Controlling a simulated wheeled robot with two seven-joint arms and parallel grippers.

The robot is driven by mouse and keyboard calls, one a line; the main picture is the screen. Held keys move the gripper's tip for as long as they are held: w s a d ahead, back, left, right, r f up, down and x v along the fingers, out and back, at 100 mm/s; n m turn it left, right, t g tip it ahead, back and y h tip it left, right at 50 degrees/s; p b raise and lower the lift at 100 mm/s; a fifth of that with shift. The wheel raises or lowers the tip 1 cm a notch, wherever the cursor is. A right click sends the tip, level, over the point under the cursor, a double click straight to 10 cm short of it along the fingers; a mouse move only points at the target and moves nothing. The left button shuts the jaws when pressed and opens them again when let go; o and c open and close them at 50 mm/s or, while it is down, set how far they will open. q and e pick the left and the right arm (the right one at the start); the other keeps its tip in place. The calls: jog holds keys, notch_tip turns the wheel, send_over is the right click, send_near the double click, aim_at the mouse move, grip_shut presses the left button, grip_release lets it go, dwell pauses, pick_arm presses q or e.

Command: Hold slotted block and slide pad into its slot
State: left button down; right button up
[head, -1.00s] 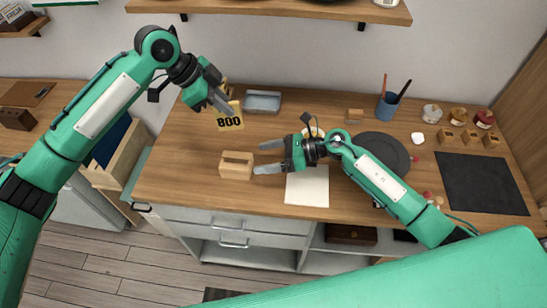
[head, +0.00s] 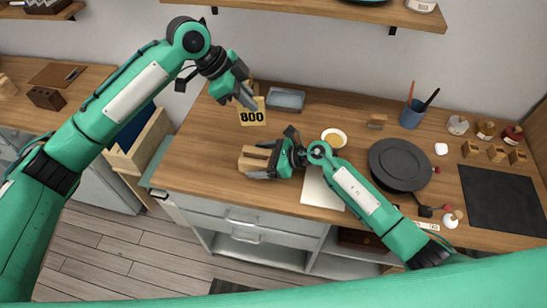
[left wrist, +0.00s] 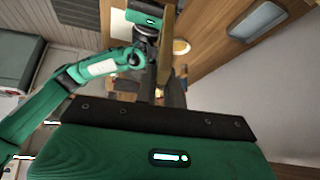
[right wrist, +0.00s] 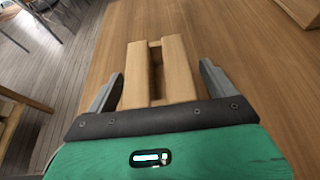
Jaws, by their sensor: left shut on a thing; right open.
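The slotted wooden block (head: 254,158) stands near the front edge of the table. In the right wrist view the block (right wrist: 178,72) lies between the two open fingers of my right gripper (right wrist: 160,88), its slot facing up and empty. Small gaps show between the fingers and the block. In the head view my right gripper (head: 262,160) is around the block. My left gripper (head: 246,98) is shut on the yellow pad marked 800 (head: 252,112) and holds it above the table behind the block. The pad shows edge-on in the left wrist view (left wrist: 166,45).
A grey tray (head: 286,99) lies behind the pad. A white bowl (head: 334,138), a dark plate (head: 398,165) and a blue cup (head: 412,115) stand to the right. A white sheet (head: 322,190) lies beside my right gripper. The table's left part is clear.

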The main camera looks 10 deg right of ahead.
aim_at(259, 125)
jog(key=shift+w+a+f, duration=0.2)
jog(key=shift+a+f, duration=0.1)
jog(key=shift+a, duration=0.3)
jog(key=c, duration=1.2)
pick_arm(q)
notch_tip(259, 125, down, 5)
jog(key=shift+w+f+m+g+y, duration=0.15)
jog(key=shift+m+g+y, duration=0.15)
jog(key=shift+m+g, duration=0.6)
notch_tip(259, 125, down, 7)
